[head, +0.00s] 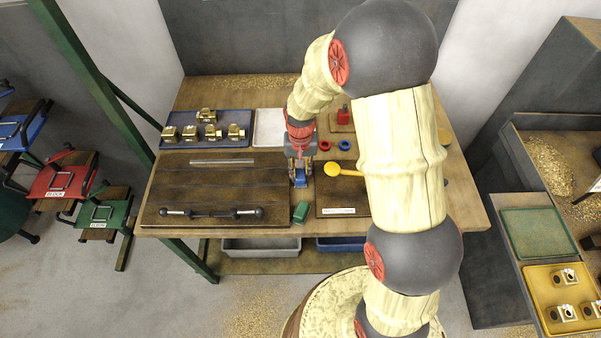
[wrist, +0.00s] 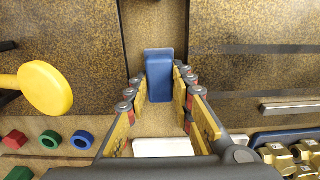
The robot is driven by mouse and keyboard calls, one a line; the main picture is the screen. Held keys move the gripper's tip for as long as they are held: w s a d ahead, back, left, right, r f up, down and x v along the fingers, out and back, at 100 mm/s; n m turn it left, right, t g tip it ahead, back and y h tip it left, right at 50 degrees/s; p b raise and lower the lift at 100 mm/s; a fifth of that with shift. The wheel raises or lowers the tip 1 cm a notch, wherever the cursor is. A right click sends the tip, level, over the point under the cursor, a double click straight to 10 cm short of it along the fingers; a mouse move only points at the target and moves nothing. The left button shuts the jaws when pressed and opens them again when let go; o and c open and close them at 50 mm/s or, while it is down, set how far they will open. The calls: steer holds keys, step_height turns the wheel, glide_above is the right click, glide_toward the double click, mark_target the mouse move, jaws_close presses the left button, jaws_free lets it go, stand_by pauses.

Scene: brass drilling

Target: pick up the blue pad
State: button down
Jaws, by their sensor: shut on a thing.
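The blue pad (wrist: 159,70) is a blue block between the two fingertips of my gripper (wrist: 160,88) in the wrist view. Both fingers touch or nearly touch its sides, and its far end sticks out beyond the tips. In the head view my gripper (head: 300,168) points down over the strip of table between the two dark boards, with the blue pad (head: 301,180) at its tips. I cannot tell whether the pad is clear of the tabletop.
A green block (head: 300,212) lies just in front. A yellow-headed mallet (head: 341,170) is close on the right. A dark board (head: 220,222) with a rod and a black-ended bar lies left. A blue tray (head: 233,118) of brass parts and a white tray (head: 268,127) stand behind.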

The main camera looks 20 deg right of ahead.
mark_target(302, 174)
steer(key=shift+r, duration=0.35)
steer(key=r, duration=0.2)
steer(key=r+p, duration=0.1)
steer(key=shift+s+d+r, duration=0.1)
steer(key=shift+s+r, duration=0.1)
steer(key=shift+s, duration=0.1)
steer(key=s+d+r+p, duration=0.2)
steer(key=s+r, duration=0.6)
steer(key=s, duration=0.5)
steer(key=shift+d+r+p, duration=0.3)
steer(key=shift+r, duration=0.1)
steer(key=c, duration=2.1)
jaws_free()
steer(key=c, duration=0.4)
steer(key=shift+c, duration=0.3)
